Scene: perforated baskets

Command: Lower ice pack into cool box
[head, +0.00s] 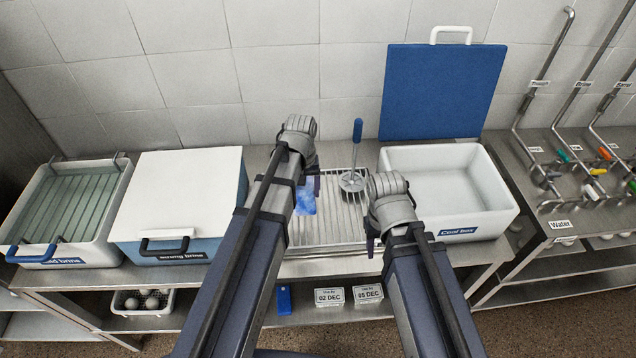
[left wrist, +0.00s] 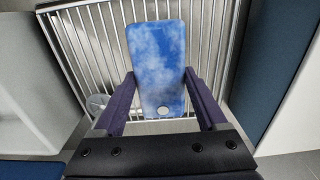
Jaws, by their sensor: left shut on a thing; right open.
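The ice pack (head: 306,198) is a blue, cloudy-patterned flat slab with a round hole near one end. My left gripper (head: 312,182) is shut on it above the slatted metal rack, and the pack also shows between the purple fingers in the left wrist view (left wrist: 157,55). The cool box (head: 462,228) is a white open tub to the right of the rack, empty as far as I see. Its blue lid (head: 432,90) stands upright behind it. My right gripper (head: 371,240) is open, by the rack's right edge near the cool box; its fingers are partly hidden.
A blue-handled metal tool (head: 352,182) stands on the rack (head: 330,232). Labelled taps (head: 560,155) stand at the right. Date cards (head: 328,297) sit on the lower shelf.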

